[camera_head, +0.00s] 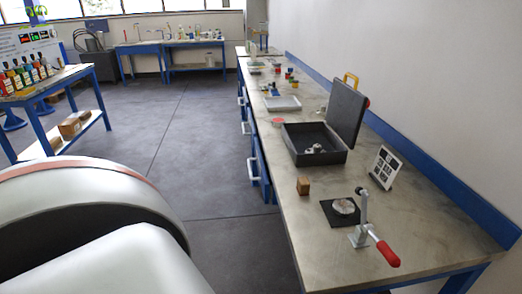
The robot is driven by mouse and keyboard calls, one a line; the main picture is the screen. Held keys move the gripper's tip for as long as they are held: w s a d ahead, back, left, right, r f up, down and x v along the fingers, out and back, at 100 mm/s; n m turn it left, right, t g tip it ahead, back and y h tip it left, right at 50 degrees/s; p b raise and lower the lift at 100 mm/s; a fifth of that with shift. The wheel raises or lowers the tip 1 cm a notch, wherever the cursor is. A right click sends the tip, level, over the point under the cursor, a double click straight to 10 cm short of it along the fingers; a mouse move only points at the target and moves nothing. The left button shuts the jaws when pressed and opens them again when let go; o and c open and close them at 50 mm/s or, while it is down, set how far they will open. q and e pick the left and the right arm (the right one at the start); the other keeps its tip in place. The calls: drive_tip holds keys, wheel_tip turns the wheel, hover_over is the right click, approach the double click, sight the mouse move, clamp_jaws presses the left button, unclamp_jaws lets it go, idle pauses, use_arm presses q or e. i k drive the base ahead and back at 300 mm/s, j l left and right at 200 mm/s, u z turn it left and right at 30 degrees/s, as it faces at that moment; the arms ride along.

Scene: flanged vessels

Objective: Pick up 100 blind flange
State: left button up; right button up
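I cannot tell for certain which object is the 100 blind flange. A round, pale metal disc (343,206) lies on a black square mat (331,221) near the front of the long bench. Small light metal pieces (314,149) lie inside an open black case (322,159) further back, too small to identify. Neither of my grippers shows. A large white rounded part of my own body fills the lower left.
A toggle clamp with a red handle (387,254) stands beside the disc. A small brown block (303,187) and a tilted card with icons (384,167) are close by. The long bench (430,230) runs along the right wall. Dark floor (190,140) is open on the left.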

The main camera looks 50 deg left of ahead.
sight(318, 148)
drive_tip(key=i+u, duration=0.15)
drive_tip(key=u, duration=0.3)
drive_tip(key=i+l+u, duration=0.15)
drive_tip(key=u, duration=0.3)
drive_tip(key=i+l+u, duration=0.1)
drive_tip(key=u, duration=0.35)
drive_tip(key=k+u, duration=0.2)
drive_tip(key=k, duration=0.4)
drive_tip(key=u, duration=1.5)
drive_tip(key=i+j+u, duration=0.15)
drive_tip(key=i+j, duration=0.15)
drive_tip(key=i, duration=0.2)
drive_tip(key=i+j+u, duration=0.2)
drive_tip(key=i, duration=0.3)
drive_tip(key=i+z, duration=0.6)
drive_tip(key=z, duration=0.15)
drive_tip(key=i+j+z, duration=0.15)
drive_tip(key=i+z, duration=0.55)
drive_tip(key=i, duration=1)
drive_tip(key=i+z, duration=0.15)
drive_tip(key=z, duration=0.25)
drive_tip(key=i+z, duration=0.1)
drive_tip(key=z, duration=0.3)
drive_tip(key=i+j+z, duration=0.1)
drive_tip(key=z, duration=0.35)
